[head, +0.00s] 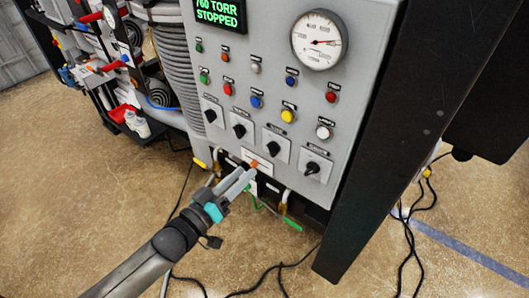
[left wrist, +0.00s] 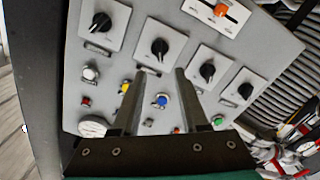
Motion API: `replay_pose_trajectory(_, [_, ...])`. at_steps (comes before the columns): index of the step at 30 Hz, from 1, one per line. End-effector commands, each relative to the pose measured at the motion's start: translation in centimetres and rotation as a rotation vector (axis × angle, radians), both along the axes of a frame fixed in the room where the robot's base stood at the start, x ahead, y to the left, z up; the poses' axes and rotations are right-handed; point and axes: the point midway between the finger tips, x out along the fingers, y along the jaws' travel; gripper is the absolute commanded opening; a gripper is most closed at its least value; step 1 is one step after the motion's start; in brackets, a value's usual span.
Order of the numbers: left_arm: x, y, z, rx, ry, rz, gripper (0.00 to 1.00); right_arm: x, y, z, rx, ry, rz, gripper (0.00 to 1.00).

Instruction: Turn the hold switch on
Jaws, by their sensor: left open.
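The grey control panel (head: 222,70) carries a row of several black rotary switches, each on a pale plate. They include knobs at the right end (head: 312,168), the middle right (head: 274,149) and the middle left (head: 239,131). Their labels are too small to read, so I cannot tell which is the hold switch. An orange-handled switch (head: 254,163) sits below the row. My left gripper (head: 248,173) is open and empty, low in front of the panel. In the left wrist view, the open fingers (left wrist: 160,73) point toward the middle-right knob (left wrist: 160,46); contact is not visible.
Coloured buttons and lamps, including a yellow one (head: 288,116), sit above the switches. A round gauge (head: 319,40) and a display (head: 219,14) reading "760 TORR STOPPED" are higher. A black post (head: 400,130) stands at right. Green-handled valve (head: 291,224) and cables lie below.

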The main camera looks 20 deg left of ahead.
Motion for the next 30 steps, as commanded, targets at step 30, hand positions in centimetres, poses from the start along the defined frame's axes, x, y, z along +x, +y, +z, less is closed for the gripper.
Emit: replay_pose_trajectory(30, [8.8,-3.2,0.0,0.000,0.001,0.000,0.44,0.1,-0.6,-0.2,-0.008,-0.001,-0.003,0.50])
